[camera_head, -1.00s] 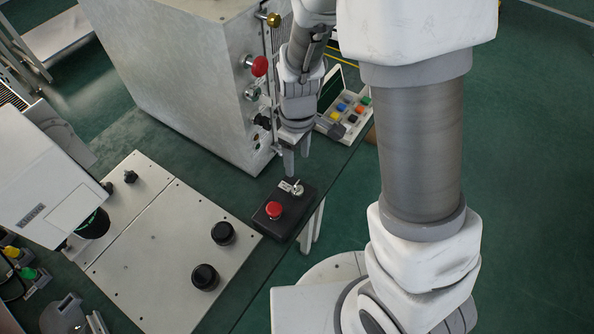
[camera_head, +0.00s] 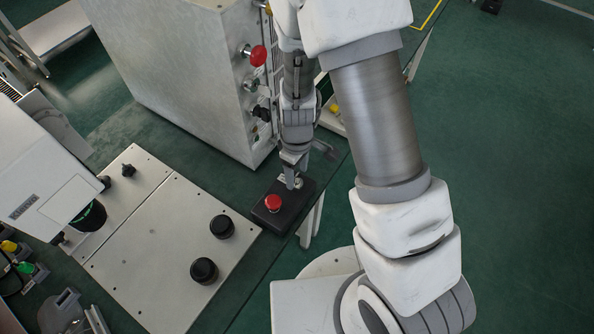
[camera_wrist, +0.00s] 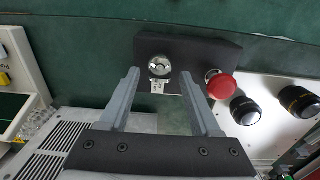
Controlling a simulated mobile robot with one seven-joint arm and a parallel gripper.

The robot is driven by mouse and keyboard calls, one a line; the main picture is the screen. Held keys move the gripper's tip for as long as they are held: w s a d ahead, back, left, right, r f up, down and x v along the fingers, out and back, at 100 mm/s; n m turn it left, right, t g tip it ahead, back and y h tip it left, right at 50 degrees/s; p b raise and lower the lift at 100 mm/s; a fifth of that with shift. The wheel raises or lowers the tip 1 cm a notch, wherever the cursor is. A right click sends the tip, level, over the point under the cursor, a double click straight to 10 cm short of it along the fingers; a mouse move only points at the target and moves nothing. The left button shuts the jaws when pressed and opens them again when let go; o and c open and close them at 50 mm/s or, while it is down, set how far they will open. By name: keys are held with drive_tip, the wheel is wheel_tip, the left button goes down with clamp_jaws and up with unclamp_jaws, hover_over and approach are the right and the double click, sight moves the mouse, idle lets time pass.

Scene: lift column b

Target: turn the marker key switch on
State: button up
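A black control box (camera_head: 287,218) sits near the bench edge. It carries a silver round key switch (camera_wrist: 159,67) with a small white label (camera_wrist: 158,86), and a red mushroom button (camera_head: 273,203). The button also shows in the wrist view (camera_wrist: 221,86), right of the key switch. My gripper (camera_wrist: 159,73) is open and empty, with its two fingers apart, left and right of the key switch in the wrist view. In the head view my gripper (camera_head: 292,178) is over the far end of the box and mostly hides the switch. I cannot tell whether the fingers touch anything.
A large grey cabinet (camera_head: 180,70) with knobs and a red button (camera_head: 257,55) stands close behind my gripper. A metal panel (camera_head: 150,250) with black knobs lies left of the box. Open green floor (camera_head: 500,150) is on the right.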

clamp_jaws()
drive_tip(key=shift+m, duration=0.4)
drive_tip(key=m, duration=0.5)
drive_tip(key=shift+m, duration=0.3)
drive_tip(key=m, duration=0.5)
drive_tip(key=shift+m, duration=0.4)
drive_tip(key=shift+o, duration=0.4)
unclamp_jaws()
